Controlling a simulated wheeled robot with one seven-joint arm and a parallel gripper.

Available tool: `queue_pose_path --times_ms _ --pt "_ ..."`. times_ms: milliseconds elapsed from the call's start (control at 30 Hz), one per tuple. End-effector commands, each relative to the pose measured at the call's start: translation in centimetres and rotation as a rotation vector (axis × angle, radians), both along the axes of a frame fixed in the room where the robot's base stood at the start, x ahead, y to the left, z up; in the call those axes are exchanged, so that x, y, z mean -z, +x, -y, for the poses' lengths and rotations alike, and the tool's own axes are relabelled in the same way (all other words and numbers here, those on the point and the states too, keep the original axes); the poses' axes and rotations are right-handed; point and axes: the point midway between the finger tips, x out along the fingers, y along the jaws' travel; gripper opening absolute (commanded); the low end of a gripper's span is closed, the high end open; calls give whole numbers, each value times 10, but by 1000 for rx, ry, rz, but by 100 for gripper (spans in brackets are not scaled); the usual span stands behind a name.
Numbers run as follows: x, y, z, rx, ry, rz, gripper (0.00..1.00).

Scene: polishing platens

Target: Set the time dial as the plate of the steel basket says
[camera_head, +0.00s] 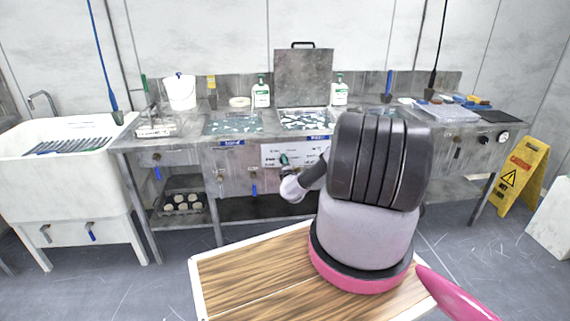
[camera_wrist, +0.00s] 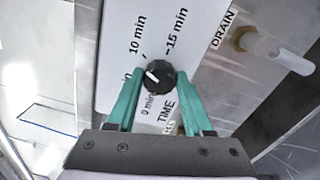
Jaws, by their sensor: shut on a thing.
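The time dial (camera_wrist: 158,73) is a round black knob with a short white mark, on a white panel (camera_head: 272,150). In the wrist view the mark points to the upper left, between a partly hidden label ending in "in" and "10 min". "15 min" is at upper right and "0 min" below. My gripper (camera_wrist: 156,84) has its green fingers on both sides of the knob, closed on it; it also shows in the head view (camera_head: 284,160). A metal basket-like holder (camera_head: 156,122) stands on the bench at left; its light plate is too small to read.
A blue-labelled tank (camera_head: 234,124) and another with a raised steel lid (camera_head: 303,77) are above the panel. A drain valve (camera_wrist: 243,38) is beside the dial. A sink (camera_head: 62,140) is at left, a yellow caution sign (camera_head: 520,177) at right.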

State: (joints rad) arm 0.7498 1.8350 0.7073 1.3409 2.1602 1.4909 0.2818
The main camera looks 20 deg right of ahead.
Motion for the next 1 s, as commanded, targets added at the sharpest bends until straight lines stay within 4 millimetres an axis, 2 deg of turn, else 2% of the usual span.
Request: queue_pose_path --times_ms 267,733,767,800,833,1000 --pt "1 -1 1 2 74 20 0" --pt "1 -1 1 2 85 23 0" --pt "1 -1 1 2 85 23 59" --pt "1 -1 1 2 85 23 74" --pt "1 -1 1 2 85 23 81" --pt "1 0 1 1 85 24 81"
